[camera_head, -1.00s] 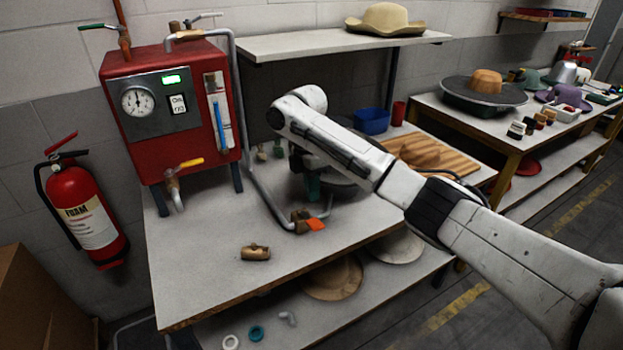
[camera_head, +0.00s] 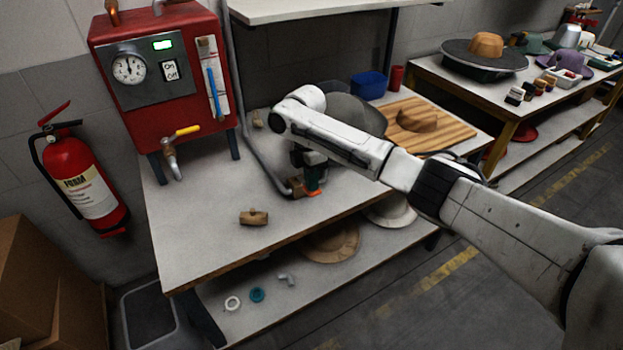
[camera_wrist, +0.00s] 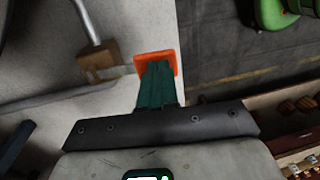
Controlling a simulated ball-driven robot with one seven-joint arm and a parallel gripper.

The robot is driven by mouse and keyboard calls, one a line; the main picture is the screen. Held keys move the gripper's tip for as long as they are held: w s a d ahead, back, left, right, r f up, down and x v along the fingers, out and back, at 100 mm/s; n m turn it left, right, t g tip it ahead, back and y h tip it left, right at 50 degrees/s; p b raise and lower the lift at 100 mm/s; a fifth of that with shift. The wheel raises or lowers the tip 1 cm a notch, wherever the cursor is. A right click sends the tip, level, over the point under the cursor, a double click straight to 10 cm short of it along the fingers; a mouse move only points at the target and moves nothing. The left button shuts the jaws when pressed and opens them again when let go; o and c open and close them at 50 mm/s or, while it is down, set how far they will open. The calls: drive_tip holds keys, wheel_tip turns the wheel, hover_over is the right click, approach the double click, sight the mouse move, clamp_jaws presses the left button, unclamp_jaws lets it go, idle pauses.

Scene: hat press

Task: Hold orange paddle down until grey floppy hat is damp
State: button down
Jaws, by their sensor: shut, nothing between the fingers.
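The orange paddle (camera_head: 315,193) sits at the brass fitting on the end of a grey pipe, near the bench's front edge. In the wrist view the orange paddle (camera_wrist: 143,58) lies at the tips of my gripper (camera_wrist: 157,68), whose green fingers are together. The fingers overlap the paddle from above; whether they touch it or press it down I cannot tell. In the head view my gripper (camera_head: 312,184) points down onto it. A grey rounded shape (camera_head: 362,112), probably the grey floppy hat, is behind my arm and partly hidden. Its dampness cannot be told.
The red boiler (camera_head: 160,80) with gauge and yellow-handled tap stands at the left. A wooden mallet-like piece (camera_head: 254,217) lies on the bench (camera_head: 205,235). A wooden board (camera_head: 455,130) is at the right.

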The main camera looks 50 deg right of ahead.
drive_tip(key=t, duration=0.1)
drive_tip(key=s+f+t+p, duration=0.1)
drive_tip(key=shift+a+f+t+h, duration=0.15)
drive_tip(key=shift+t+h, duration=0.15)
drive_tip(key=shift+t, duration=0.1)
drive_tip(key=shift+f+t, duration=0.35)
drive_tip(key=shift+t, duration=0.15)
idle(6.9)
